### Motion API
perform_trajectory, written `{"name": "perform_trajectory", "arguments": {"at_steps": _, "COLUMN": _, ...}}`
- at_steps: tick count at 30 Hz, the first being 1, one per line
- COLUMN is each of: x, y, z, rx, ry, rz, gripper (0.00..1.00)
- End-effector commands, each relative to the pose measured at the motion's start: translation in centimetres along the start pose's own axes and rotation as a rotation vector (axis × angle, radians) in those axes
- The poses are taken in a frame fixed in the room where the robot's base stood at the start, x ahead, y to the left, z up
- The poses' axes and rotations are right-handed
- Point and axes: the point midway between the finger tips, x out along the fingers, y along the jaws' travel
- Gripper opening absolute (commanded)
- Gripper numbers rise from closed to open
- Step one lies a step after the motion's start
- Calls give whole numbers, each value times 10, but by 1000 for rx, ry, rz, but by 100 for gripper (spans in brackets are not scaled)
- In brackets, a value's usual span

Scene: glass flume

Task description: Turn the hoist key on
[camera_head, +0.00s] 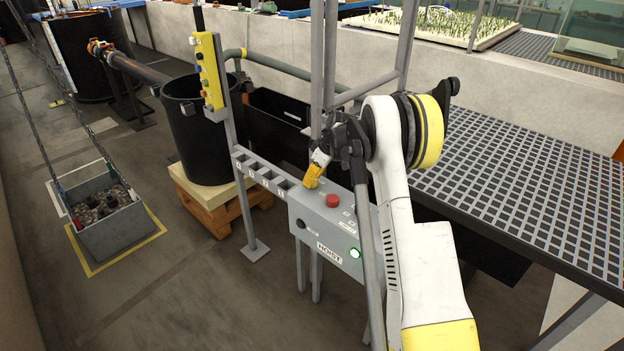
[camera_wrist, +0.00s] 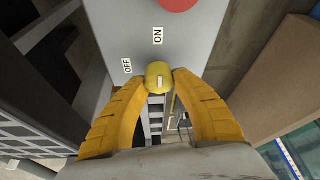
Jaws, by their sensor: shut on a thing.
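The grey hoist control box (camera_head: 306,215), marked HOIST, stands in the middle of the head view. In the wrist view, the yellow hoist key (camera_wrist: 158,74) sits on the box face between an OFF label (camera_wrist: 127,66) at its upper left and an ON label (camera_wrist: 157,36) above it. A pale mark on the key runs up and down the picture, roughly in line with ON. My gripper (camera_wrist: 160,84) has its two yellow fingers shut on the key from both sides. In the head view my gripper (camera_head: 312,178) is at the box top, and it hides the key.
A red button (camera_head: 332,200) and a glowing green lamp (camera_head: 355,253) are on the box. A yellow pendant (camera_head: 209,70) hangs on a post at the left. A grated walkway (camera_head: 530,190) lies to the right. A stone-filled bin (camera_head: 108,235) stands on the floor.

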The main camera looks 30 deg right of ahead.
Motion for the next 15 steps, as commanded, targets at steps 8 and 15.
{"name": "perform_trajectory", "arguments": {"at_steps": 8, "x": 1, "y": -1, "z": 1, "rx": -14, "ry": -2, "rz": -7, "gripper": 2}}
{"name": "perform_trajectory", "arguments": {"at_steps": 15, "x": 1, "y": -1, "z": 1, "rx": -14, "ry": -2, "rz": -7, "gripper": 38}}
